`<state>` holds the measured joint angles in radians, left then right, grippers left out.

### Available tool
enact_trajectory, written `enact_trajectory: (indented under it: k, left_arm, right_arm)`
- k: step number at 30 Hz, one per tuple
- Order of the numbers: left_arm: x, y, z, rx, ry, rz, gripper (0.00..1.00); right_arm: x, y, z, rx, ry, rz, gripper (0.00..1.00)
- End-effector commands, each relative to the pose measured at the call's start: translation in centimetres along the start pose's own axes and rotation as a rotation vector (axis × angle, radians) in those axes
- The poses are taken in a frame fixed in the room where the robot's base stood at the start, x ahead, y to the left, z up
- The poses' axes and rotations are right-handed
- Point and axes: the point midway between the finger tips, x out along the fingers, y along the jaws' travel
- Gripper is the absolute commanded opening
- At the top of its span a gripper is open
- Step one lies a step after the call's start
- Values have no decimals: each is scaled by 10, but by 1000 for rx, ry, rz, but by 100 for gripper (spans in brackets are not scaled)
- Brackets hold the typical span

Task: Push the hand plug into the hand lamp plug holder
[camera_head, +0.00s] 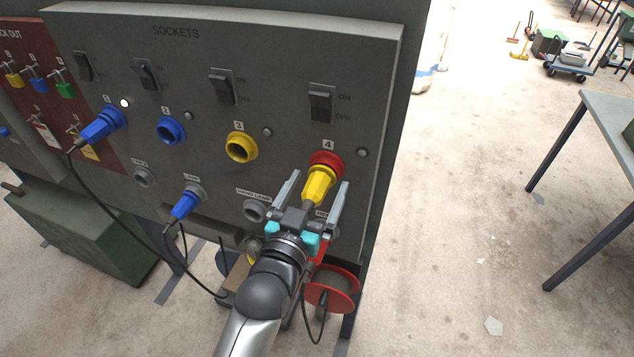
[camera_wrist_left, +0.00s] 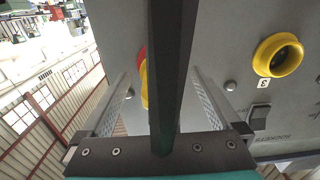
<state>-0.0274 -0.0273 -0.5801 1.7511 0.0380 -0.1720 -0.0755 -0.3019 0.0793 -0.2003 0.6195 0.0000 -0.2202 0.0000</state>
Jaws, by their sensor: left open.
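A yellow plug (camera_head: 319,186) sits at the red socket number 4 (camera_head: 327,160) on the grey panel, tilted down toward me. I cannot tell how deep it sits. The open fingers of my left gripper (camera_head: 318,181) stand on either side of it, and I see no clear contact. In the left wrist view, part of the yellow plug (camera_wrist_left: 144,85) shows between the fingers, mostly hidden by a dark bar. The grey round holder under the hand lamp label (camera_head: 255,211) is empty, left of my gripper. My right gripper is not in view.
Blue plugs sit in socket 1 (camera_head: 103,124) and in the lower holder (camera_head: 184,204), with dark cables hanging. Blue socket 2 (camera_head: 171,131) and yellow socket 3 (camera_head: 240,147) are empty. A red reel (camera_head: 343,289) stands below. A table (camera_head: 610,115) stands right, with open floor between.

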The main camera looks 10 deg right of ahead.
Motion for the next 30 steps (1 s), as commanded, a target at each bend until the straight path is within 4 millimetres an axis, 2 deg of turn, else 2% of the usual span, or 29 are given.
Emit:
enact_trajectory:
  k: [22,30]
  left_arm:
    - [0,0,0,0,-1,0,98]
    - [0,0,0,0,-1,0,67]
  right_arm:
    - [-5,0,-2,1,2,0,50]
    - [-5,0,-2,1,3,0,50]
